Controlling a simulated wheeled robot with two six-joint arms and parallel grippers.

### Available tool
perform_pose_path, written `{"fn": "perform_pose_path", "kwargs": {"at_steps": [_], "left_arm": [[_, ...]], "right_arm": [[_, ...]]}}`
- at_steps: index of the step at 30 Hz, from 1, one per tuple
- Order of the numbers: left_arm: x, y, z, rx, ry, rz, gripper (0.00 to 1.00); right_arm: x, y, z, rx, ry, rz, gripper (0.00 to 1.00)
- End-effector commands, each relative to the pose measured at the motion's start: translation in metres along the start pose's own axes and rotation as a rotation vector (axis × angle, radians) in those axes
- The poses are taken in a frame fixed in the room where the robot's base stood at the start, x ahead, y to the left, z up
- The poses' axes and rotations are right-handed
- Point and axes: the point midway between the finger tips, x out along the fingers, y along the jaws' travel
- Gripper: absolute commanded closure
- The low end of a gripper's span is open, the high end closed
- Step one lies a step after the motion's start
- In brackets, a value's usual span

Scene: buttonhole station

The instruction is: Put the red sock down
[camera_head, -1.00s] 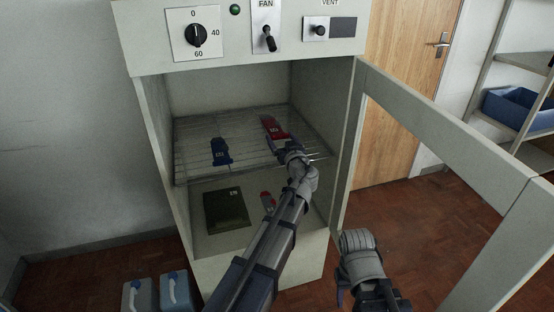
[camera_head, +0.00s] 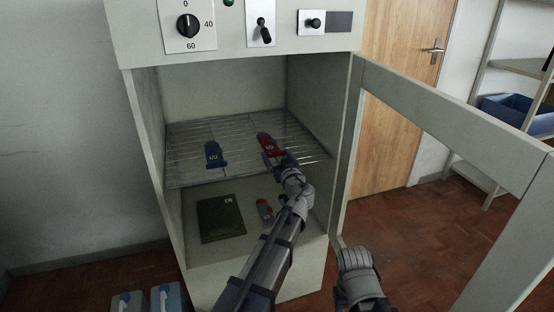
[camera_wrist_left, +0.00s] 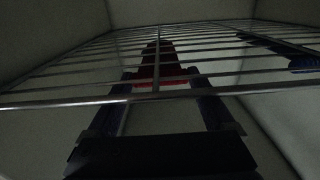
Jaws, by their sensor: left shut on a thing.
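The red sock (camera_head: 266,142) is over the right part of the wire rack (camera_head: 240,168) inside the open cabinet. It has a small white mark. My left gripper (camera_head: 274,158) is shut on its near end. In the left wrist view the red sock (camera_wrist_left: 156,65) shows beyond the left gripper's fingers (camera_wrist_left: 158,112), with rack bars crossing in front of it. It is very low or at rack level; I cannot tell whether it touches the bars. Part of my right arm shows at the bottom of the head view; its jaws do not show.
A blue sock-shaped piece (camera_head: 213,155) lies on the rack's left part. Below, on the cabinet floor, are a dark flat panel (camera_head: 221,218) and a grey and red piece (camera_head: 264,210). The cabinet door (camera_head: 450,110) stands open at the right. Bare rack lies between the two socks.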

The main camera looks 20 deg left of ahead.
Motion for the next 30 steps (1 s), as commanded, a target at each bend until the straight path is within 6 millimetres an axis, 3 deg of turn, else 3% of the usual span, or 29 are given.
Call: {"fn": "perform_pose_path", "kwargs": {"at_steps": [4, 5, 8, 18, 30], "left_arm": [[0.000, 0.000, 0.004, 0.000, 0.000, 0.000, 0.66], [0.000, 0.000, 0.004, 0.000, 0.000, 0.000, 0.12], [0.000, 0.000, 0.003, 0.000, 0.000, 0.000, 0.01], [0.000, 0.000, -0.003, 0.000, 0.000, 0.000, 0.00], [-0.079, -0.001, 0.000, 0.000, 0.000, 0.003, 0.00]], "right_arm": [[0.004, 0.000, 0.000, 0.000, 0.000, 0.001, 0.50], [0.004, 0.000, 0.000, 0.000, 0.000, 0.001, 0.50], [0.003, 0.000, 0.000, 0.000, 0.000, 0.001, 0.50], [-0.003, 0.000, 0.000, 0.000, 0.000, 0.000, 0.50], [0.000, 0.000, 0.000, 0.000, 0.000, 0.000, 0.50]]}}
